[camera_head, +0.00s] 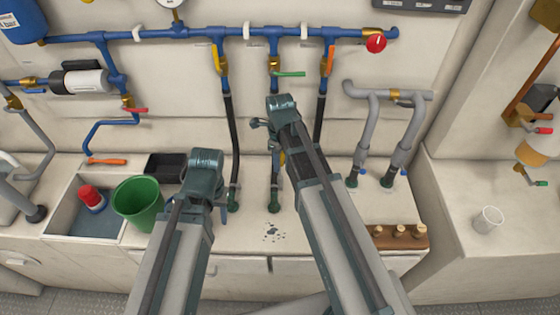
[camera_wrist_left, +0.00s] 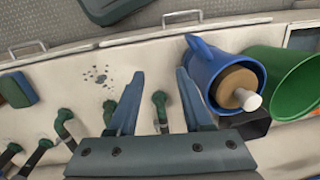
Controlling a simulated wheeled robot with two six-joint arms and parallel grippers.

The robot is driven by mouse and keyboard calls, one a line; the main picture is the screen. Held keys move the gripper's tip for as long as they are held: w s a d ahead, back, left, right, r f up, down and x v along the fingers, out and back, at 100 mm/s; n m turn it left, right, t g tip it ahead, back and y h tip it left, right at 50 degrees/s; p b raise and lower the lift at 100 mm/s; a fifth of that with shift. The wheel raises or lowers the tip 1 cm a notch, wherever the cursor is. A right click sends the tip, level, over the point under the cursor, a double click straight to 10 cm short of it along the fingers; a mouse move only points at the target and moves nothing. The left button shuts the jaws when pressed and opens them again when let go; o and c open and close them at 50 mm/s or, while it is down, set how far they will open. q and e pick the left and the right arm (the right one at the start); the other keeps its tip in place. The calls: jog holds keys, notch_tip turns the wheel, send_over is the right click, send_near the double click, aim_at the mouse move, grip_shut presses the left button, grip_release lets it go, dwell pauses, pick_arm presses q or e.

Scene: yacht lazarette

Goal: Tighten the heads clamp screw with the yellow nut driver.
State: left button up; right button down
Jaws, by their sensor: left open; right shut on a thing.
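The black hoses drop from the blue pipe to green-clamped feet on the counter: a left hose foot (camera_head: 233,201), a middle one (camera_head: 274,202) and a right one. Which is the heads clamp I cannot tell; its screw is too small to see. My right gripper (camera_head: 262,126) is shut by the middle hose. A small yellow piece (camera_head: 282,158) shows just below it, possibly the nut driver; the arm hides most of it. My left gripper (camera_wrist_left: 160,85) is open and empty above the counter, with a green-clamped hose foot (camera_wrist_left: 160,100) beyond its fingers.
A green bucket (camera_head: 138,203) and a sink with a red-topped item (camera_head: 91,198) are at left. A blue mug (camera_wrist_left: 205,65) stands beside my left fingers. A wooden rack (camera_head: 398,236) and a white cup (camera_head: 488,219) are at right. Dark spots (camera_head: 271,232) mark the counter.

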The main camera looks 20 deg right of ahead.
jog(key=shift+f+b, duration=0.9)
jog(key=shift+f, duration=0.05)
jog(key=m, duration=0.3)
jog(key=shift+m, duration=0.3)
jog(key=m, duration=0.3)
jog(key=shift+r, duration=0.2)
jog(key=shift+r+p, duration=2.4)
jog(key=shift+p, duration=0.2)
